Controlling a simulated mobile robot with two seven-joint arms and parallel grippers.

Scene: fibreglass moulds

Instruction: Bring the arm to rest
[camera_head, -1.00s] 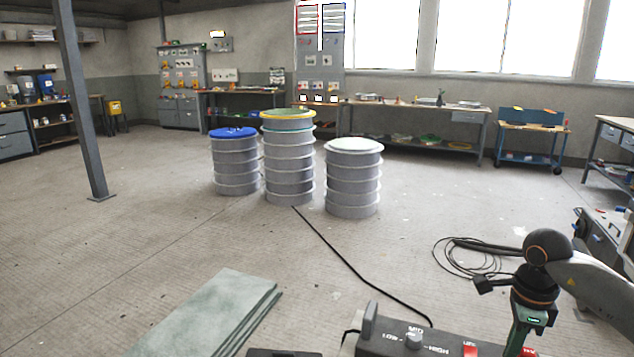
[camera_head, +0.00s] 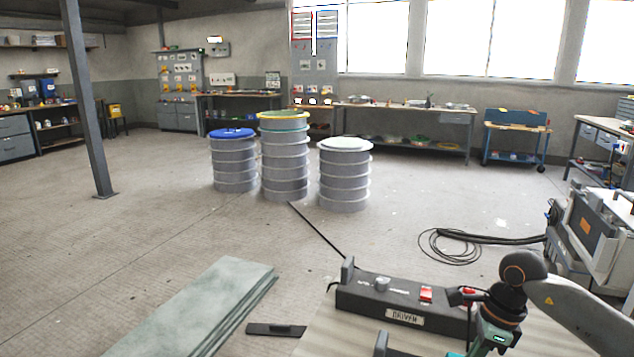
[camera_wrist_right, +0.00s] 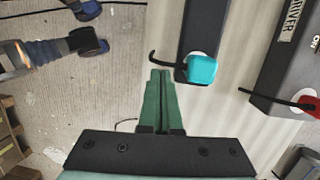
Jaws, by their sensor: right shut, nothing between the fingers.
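My right arm (camera_head: 573,308) comes in from the lower right of the head view, bent at a dark joint with an orange ring. Its wrist (camera_head: 492,338) has a small lit green display and hangs over the bench edge. In the right wrist view my right gripper (camera_wrist_right: 160,75) has its two green fingers together, with nothing between them. A dark device with a teal knob (camera_wrist_right: 201,69) lies just beyond the fingertips to the right, apart from them as far as I can tell. My left gripper is not in view.
Flat grey-green boards (camera_head: 205,305) lie at the lower left. Three ribbed drums (camera_head: 285,165) stand mid-floor. A coiled black hose (camera_head: 450,245) lies on the floor. Open floor spreads left.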

